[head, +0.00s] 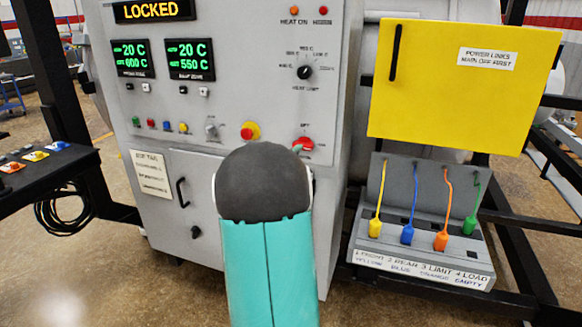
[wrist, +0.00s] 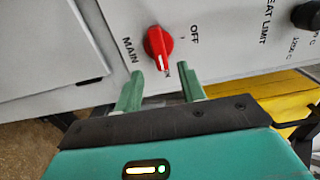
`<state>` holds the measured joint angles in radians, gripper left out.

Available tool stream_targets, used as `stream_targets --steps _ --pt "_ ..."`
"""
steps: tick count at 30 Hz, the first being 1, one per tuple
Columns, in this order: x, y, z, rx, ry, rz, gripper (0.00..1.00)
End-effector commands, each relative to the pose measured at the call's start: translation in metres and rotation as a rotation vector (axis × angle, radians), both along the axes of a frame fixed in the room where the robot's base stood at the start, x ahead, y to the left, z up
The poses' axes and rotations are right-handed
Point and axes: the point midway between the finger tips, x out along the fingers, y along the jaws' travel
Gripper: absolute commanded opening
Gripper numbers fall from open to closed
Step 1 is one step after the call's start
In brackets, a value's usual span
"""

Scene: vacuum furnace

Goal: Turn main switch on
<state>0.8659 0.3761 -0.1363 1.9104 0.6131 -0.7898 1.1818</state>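The main switch is a red rotary knob (wrist: 158,45) on the light grey panel in the wrist view, between the words MAIN and OFF. It also shows in the head view at the panel's lower right (head: 304,145). A small pale mark sits at its end nearest my gripper. My gripper (wrist: 162,76) has two green fingers spread apart, one to each side of the knob's line. They look short of the knob, with nothing between them.
A red button on a yellow collar (head: 250,131) is left of the main switch. The black heat limit knob (head: 305,72) is above it. A yellow cover (head: 455,95) and a grey box with colored cables (head: 420,262) stand at the right. A LOCKED display (head: 153,11) tops the panel.

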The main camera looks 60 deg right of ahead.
Motion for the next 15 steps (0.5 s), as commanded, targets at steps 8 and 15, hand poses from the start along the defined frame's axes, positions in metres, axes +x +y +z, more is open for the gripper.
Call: stream_targets --steps 8,15 --pt "-0.008 0.053 0.000 0.000 -0.001 0.001 0.40" --pt "-0.011 0.065 0.000 0.000 0.000 0.000 0.40"
